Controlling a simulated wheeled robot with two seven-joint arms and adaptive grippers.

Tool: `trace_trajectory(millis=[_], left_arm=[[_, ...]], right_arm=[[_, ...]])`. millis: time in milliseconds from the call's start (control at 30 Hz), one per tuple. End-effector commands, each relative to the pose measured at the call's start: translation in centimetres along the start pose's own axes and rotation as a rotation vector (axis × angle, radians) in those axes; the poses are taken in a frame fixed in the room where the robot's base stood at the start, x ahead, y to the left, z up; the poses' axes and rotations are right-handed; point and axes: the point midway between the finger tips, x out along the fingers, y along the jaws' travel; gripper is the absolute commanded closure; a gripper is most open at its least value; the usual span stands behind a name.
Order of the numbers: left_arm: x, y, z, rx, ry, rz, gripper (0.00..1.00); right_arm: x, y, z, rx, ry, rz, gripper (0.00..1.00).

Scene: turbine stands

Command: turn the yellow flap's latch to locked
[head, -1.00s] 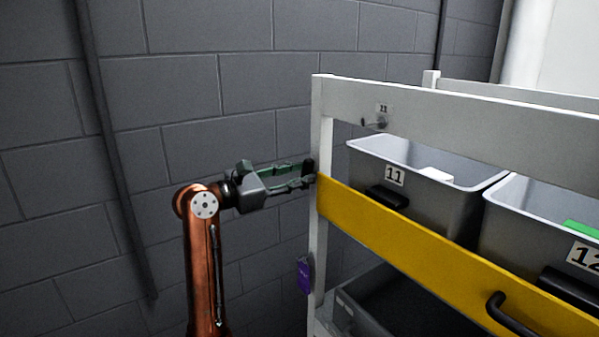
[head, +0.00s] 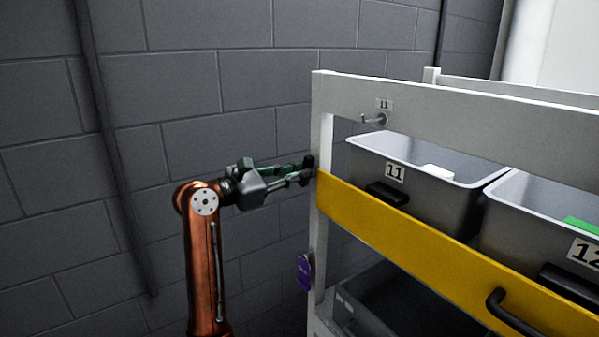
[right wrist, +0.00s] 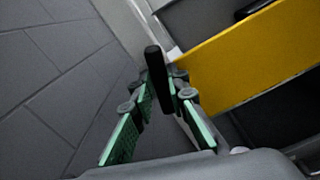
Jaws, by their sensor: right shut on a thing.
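The yellow flap (head: 430,235) runs along the front of the stand, and its left end also shows in the right wrist view (right wrist: 260,58). The latch is a black handle (head: 308,162) at the flap's left end, by the pale corner post. In the right wrist view the black latch handle (right wrist: 154,65) stands nearly upright between the fingers. My right gripper (head: 302,173) is shut on this handle, with a green-padded finger on either side in the right wrist view (right wrist: 161,88). The latch's base is mostly hidden. My left gripper is not in view.
Grey bin 11 (head: 420,212) and bin 12 (head: 520,230) stand behind the flap. A black handle (head: 512,315) sticks out from the flap. A small hook (head: 373,120) is on the upper rail. A purple tag (head: 304,272) hangs on the post. A block wall (head: 200,80) stands behind.

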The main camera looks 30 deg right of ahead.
Motion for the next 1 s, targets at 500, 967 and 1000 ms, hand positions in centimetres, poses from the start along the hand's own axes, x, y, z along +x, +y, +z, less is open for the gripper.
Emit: trace_trajectory(millis=[500, 967, 1000], left_arm=[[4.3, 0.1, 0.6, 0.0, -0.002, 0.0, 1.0], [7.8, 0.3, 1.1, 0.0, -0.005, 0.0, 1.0], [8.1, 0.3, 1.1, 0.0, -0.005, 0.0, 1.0]], right_arm=[[-0.1, -0.8, -0.3, 0.334, -0.003, 0.004, 1.0], [-0.1, -1.7, -0.8, 0.771, -0.003, 0.004, 1.0], [-0.1, -1.8, -0.9, 0.809, -0.003, 0.005, 1.0]])
